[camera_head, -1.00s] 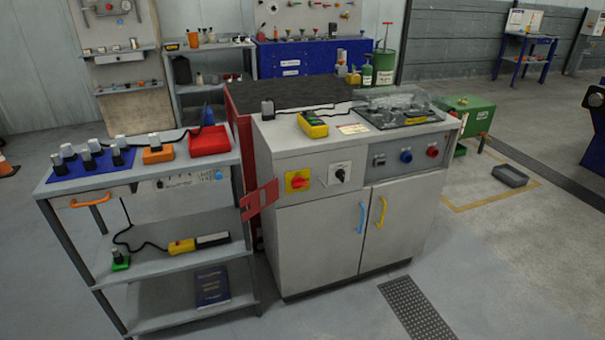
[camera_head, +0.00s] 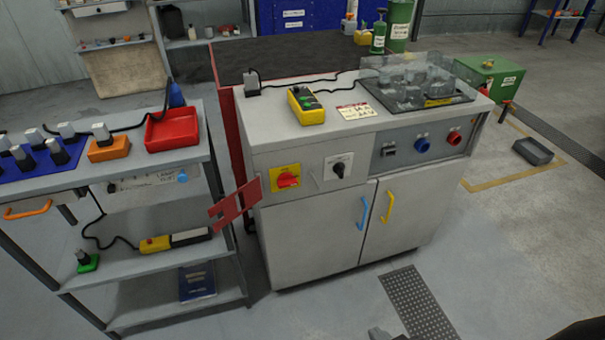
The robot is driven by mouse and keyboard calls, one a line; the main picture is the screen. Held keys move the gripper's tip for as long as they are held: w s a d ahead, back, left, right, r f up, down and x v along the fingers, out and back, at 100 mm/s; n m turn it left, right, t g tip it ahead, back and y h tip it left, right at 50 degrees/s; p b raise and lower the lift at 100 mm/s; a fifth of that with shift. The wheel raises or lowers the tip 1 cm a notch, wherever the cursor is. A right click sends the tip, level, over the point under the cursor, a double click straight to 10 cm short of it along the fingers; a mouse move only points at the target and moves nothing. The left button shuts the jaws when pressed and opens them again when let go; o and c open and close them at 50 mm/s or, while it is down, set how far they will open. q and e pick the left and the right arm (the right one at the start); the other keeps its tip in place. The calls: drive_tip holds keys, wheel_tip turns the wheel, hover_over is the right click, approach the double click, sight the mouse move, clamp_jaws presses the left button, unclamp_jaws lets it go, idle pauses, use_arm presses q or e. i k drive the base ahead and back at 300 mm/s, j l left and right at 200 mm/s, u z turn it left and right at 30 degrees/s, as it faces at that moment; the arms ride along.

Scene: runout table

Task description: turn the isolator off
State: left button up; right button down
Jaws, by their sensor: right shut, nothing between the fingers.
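The isolator (camera_head: 288,180) is a red rotary handle on a square yellow plate, on the upper left of the grey cabinet's front (camera_head: 315,235). Its handle looks roughly level, but its exact setting is too small to read. A black rotary switch (camera_head: 339,170) on a white plate sits just to its right. My right gripper (camera_head: 378,333) only just shows at the bottom edge, low in front of the cabinet and well apart from the isolator. It is shut and empty, mostly cut off by the frame. My left gripper is not in view.
A red slotted plate (camera_head: 235,203) sticks out at the cabinet's left edge, near the isolator. A shelf cart with a red tray (camera_head: 172,130) stands to the left. Blue (camera_head: 362,213) and yellow (camera_head: 388,207) door handles project below. The floor in front is clear.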

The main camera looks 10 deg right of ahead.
sight(285, 180)
drive_tip(key=i+l, duration=0.15)
drive_tip(key=l, duration=0.2)
drive_tip(key=i+l+z, duration=0.15)
drive_tip(key=l, duration=0.25)
drive_tip(key=i+l, duration=0.1)
drive_tip(key=l, duration=0.45)
drive_tip(key=l+z, duration=0.1)
drive_tip(key=l, duration=0.4)
drive_tip(key=i, duration=0.05)
